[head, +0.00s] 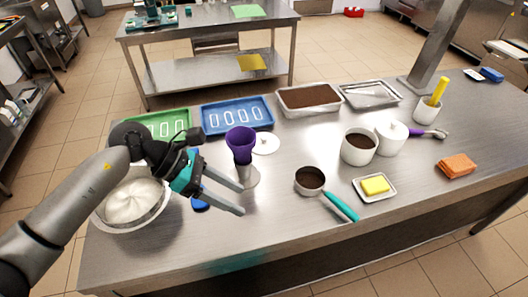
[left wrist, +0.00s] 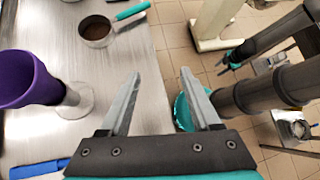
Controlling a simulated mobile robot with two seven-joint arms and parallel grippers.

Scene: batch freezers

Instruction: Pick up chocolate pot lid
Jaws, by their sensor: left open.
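A round white lid (head: 264,143) with a small knob lies flat on the steel table, just behind the purple cup. A white pot of dark chocolate (head: 358,147) stands open to its right. My left gripper (head: 242,198) is open and empty, in front of the purple cup and on the near side of the lid. Its two fingers show in the left wrist view (left wrist: 162,88) with nothing between them. The lid is not clear in that view. What looks like my right gripper (left wrist: 226,66) is small at the right there, its opening unclear.
The purple cup (head: 240,145) stands close to my left gripper. A cream bowl (head: 132,203) is under my left arm. A chocolate pan (head: 310,180) with teal handle, a butter dish (head: 374,187) and a white lidded pot (head: 391,138) stand right. A blue tray (head: 237,115) lies behind.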

